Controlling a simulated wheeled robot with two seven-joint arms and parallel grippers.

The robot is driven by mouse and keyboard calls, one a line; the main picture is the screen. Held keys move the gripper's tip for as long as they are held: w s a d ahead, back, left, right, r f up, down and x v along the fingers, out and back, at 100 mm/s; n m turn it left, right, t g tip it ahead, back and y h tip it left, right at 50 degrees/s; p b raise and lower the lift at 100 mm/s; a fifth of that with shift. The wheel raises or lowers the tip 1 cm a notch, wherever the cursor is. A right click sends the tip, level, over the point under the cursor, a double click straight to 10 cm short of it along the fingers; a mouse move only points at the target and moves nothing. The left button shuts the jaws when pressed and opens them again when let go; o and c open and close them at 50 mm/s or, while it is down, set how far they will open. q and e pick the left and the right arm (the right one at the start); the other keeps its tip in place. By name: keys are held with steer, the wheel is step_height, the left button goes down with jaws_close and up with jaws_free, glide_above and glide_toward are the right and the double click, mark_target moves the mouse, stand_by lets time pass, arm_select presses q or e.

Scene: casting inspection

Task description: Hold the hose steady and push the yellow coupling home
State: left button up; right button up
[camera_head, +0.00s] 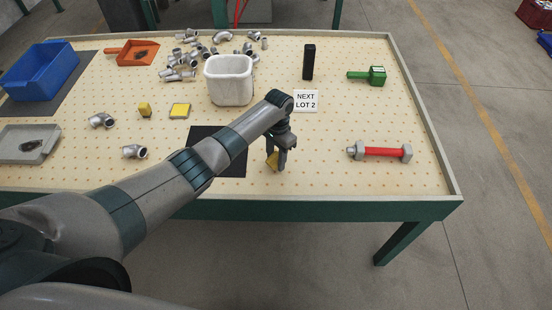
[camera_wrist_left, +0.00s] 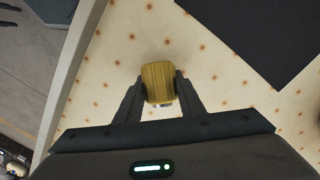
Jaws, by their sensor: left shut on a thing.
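My left gripper (camera_head: 281,166) reaches in from the left and points down near the front edge of the pegboard table. It is shut on a ridged yellow piece (camera_wrist_left: 158,80), which also shows in the head view (camera_head: 272,160). The piece sits between the two fingertips in the left wrist view. I cannot tell whether it touches the board. A small yellow block (camera_head: 144,109) and a flat yellow pad (camera_head: 180,111) lie farther left. I cannot make out a hose or tell which yellow thing is the coupling. My right gripper is not in view.
A black mat (camera_head: 232,166) lies beside the gripper. A white bin (camera_head: 229,82) stands behind it, near several metal elbows (camera_head: 185,62). A red bar with grey ends (camera_head: 381,152) lies right. A blue crate (camera_head: 42,72) stands far left.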

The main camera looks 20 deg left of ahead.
arm_select(q)
steer(key=shift+f, duration=0.3)
steer(key=o, duration=1.2)
steer(key=shift+c, duration=0.2)
step_height(320, 180, up, 17)
steer(key=w+b, duration=0.1)
steer(key=b, duration=0.2)
steer(key=shift+w+r, duration=0.2)
steer(key=shift+s+f, duration=0.1)
